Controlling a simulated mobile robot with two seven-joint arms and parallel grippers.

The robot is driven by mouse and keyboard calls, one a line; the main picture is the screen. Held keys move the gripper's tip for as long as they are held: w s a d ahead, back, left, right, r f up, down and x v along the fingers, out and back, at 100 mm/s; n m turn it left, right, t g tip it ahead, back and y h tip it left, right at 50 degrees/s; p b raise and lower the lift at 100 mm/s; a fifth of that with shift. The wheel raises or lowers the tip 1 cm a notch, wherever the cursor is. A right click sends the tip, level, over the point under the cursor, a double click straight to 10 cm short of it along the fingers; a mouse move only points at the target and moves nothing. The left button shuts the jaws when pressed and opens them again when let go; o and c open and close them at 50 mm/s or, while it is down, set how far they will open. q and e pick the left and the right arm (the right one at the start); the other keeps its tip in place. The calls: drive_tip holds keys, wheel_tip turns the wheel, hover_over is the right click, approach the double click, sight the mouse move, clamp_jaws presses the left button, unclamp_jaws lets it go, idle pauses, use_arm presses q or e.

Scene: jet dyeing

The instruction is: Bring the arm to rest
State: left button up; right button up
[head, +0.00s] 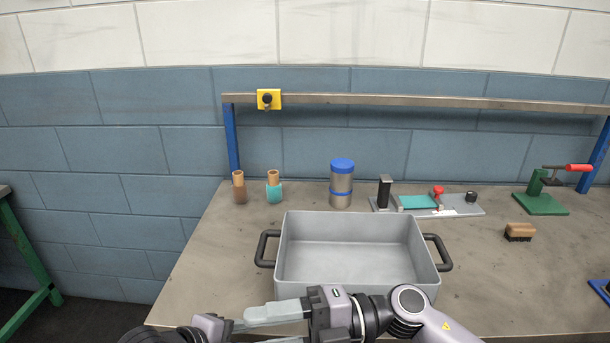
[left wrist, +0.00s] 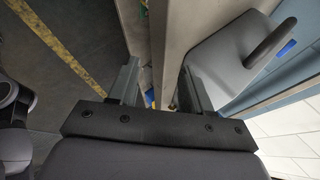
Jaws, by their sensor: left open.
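My left gripper (head: 254,330) shows at the bottom of the head view, in front of the grey tray. The bench's front edge lies beyond that gap.
The grey tray (head: 350,224) with dark handles stands on the workbench (head: 215,250); the tray also shows in the left wrist view (left wrist: 221,62). Bottles, a blue-lidded canister (head: 341,188) and a brush (head: 518,232) stand behind and right. Floor lies left of the bench.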

drive_tip(key=w+d+f+m+t+h, duration=0.35)
drive_tip(key=d+m+t, duration=0.25)
drive_tip(key=m+t, duration=0.5)
drive_tip(key=w+d+f+m+t+h, duration=0.2)
drive_tip(key=d+f+m+t+h, duration=0.25)
drive_tip(key=d+m+t, duration=0.6)
use_arm(q)
drive_tip(key=s+a+f+n+t+y, duration=0.1)
drive_tip(key=s+a+f+n, duration=0.3)
drive_tip(key=n, duration=0.6)
drive_tip(key=s+a+f+n+t+y, duration=0.2)
drive_tip(key=s+a+f+n, duration=0.2)
drive_tip(key=s+f+n, duration=0.4)
drive_tip(key=s+n, duration=0.2)
drive_tip(key=s, duration=0.1)
drive_tip(key=shift+s+a+f+y, duration=0.15)
drive_tip(key=shift+a+f+y, duration=0.15)
drive_tip(key=shift+y, duration=0.1)
use_arm(e)
drive_tip(key=s+d+f+m+g+h, duration=0.4)
drive_tip(key=s+f+m, duration=0.1)
drive_tip(key=f, duration=0.4)
drive_tip(key=s+d+f+m+g+h, duration=0.3)
drive_tip(key=s+f+m, duration=0.3)
drive_tip(key=s+f, duration=0.2)
wheel_tip(320, 180, down, 2)
drive_tip(key=shift+s+d+g+h, duration=0.2)
drive_tip(key=shift+d+g+h, duration=0.2)
drive_tip(key=shift+d, duration=0.35)
